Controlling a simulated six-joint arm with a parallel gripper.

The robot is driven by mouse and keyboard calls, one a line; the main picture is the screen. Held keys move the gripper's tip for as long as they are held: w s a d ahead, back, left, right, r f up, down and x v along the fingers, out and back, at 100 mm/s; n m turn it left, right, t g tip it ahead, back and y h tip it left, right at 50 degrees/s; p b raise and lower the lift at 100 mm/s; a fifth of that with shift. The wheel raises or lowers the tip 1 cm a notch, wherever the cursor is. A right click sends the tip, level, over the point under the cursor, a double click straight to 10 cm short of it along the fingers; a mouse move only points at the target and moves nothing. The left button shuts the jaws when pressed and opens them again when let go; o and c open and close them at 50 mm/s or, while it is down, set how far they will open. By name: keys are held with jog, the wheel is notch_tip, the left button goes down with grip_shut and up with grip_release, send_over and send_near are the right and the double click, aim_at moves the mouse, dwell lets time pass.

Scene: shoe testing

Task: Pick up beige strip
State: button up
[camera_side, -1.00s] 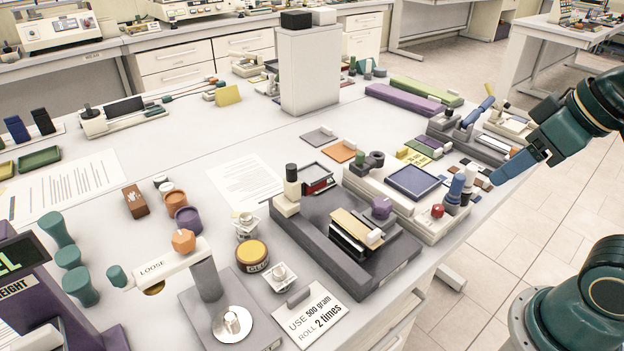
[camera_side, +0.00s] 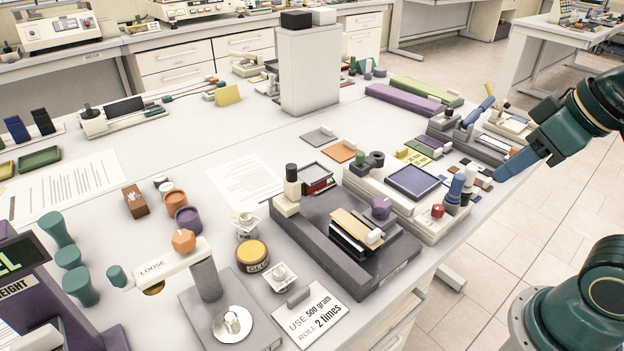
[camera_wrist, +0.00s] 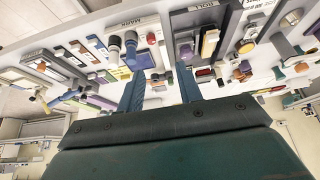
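A beige strip (camera_side: 350,226) lies flat on top of a dark block that stands on the grey machine base (camera_side: 312,238). A small white block sits at the strip's near right end. In the wrist view the strip (camera_wrist: 210,42) shows at the upper right, beyond the right fingertip. My gripper (camera_side: 497,176) is at the right edge of the bench in the side view, well away from the strip. In the wrist view its two blue fingers (camera_wrist: 160,84) stand apart with nothing between them.
A purple knob (camera_side: 381,207) stands on the machine right beside the strip. A white fixture with a dark blue pad (camera_side: 415,182), a red knob (camera_side: 438,210) and upright blue cylinders (camera_side: 456,188) lies between my gripper and the strip.

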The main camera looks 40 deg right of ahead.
jog(key=n+g+y, duration=0.5)
jog(key=n+g, duration=0.1)
jog(key=n, duration=1.2)
send_over(375, 232)
jog(key=d, duration=0.6)
jog(key=shift+w+a+f, duration=0.15)
jog(key=shift+w+f, duration=0.05)
jog(key=shift+f, duration=0.8)
jog(key=shift+h, duration=0.3)
jog(key=shift+x, duration=6.9)
jog(key=shift+w, duration=0.1)
grip_shut()
